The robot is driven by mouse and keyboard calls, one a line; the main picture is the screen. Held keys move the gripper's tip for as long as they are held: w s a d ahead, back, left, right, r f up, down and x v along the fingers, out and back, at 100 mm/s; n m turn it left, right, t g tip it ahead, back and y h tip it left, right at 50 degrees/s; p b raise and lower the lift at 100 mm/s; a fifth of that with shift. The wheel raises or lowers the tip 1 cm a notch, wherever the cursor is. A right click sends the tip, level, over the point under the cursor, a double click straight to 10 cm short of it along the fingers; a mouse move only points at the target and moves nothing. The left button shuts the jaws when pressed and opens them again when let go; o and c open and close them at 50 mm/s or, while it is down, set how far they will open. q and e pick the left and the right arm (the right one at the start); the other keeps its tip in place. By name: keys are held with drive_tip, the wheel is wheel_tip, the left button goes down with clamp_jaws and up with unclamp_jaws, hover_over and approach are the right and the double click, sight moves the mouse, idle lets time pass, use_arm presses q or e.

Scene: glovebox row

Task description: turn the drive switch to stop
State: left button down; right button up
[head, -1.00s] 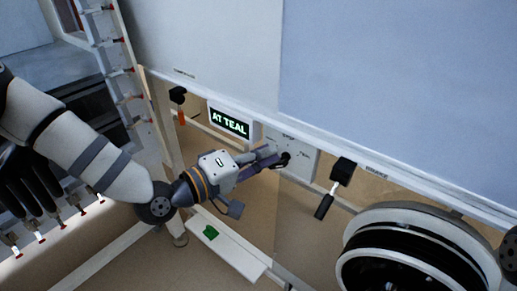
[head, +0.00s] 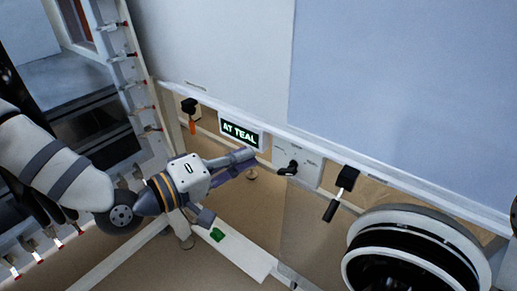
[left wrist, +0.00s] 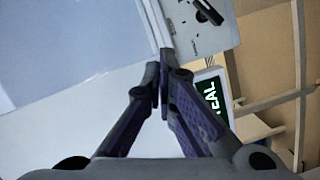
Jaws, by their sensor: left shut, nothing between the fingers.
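The drive switch (head: 289,168) is a black knob on a light panel plate (head: 308,163), with small labels around it that are too small to read. The switch also shows at the top of the left wrist view (left wrist: 208,12). My left gripper (head: 247,158) is shut and empty, to the left of the switch and apart from it. In the left wrist view its fingertips (left wrist: 162,72) meet below the switch. My right gripper does not show.
A lit display (head: 239,132) reading "AT TEAL" is left of the plate. A black handle with an orange grip (head: 191,115) hangs farther left. Another black handle (head: 345,180) hangs to the right. A green piece (head: 217,235) lies on a white ledge (head: 245,260) below.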

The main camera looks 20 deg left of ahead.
sight(287, 172)
use_arm(q)
drive_tip(key=w+d+f+m, duration=0.1)
drive_tip(key=w+m, duration=0.1)
drive_tip(key=w+f+m+y+b, duration=0.1)
drive_tip(key=w+m, duration=0.1)
drive_tip(key=w, duration=0.1)
drive_tip(key=w+d+f+m+y+b, duration=0.1)
drive_tip(key=w+m, duration=0.1)
drive_tip(key=shift+w+d+m, duration=0.3)
drive_tip(key=shift+d+m, duration=0.05)
drive_tip(key=shift+m, duration=0.05)
drive_tip(key=shift+s+d+f+b, duration=0.2)
drive_tip(key=shift+d+f, duration=0.1)
drive_tip(key=shift+f, duration=0.25)
drive_tip(key=shift+s+d+f+b, duration=0.1)
drive_tip(key=shift+d+f+b, duration=0.15)
drive_tip(key=shift+f, duration=0.25)
drive_tip(key=shift+s+d+f, duration=0.1)
drive_tip(key=shift+d+f, duration=0.15)
drive_tip(key=shift+f, duration=0.05)
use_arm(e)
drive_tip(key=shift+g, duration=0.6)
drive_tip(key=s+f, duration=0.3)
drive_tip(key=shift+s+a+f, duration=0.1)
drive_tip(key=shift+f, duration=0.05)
use_arm(q)
drive_tip(key=shift+f+n, duration=0.25)
drive_tip(key=shift+n, duration=0.05)
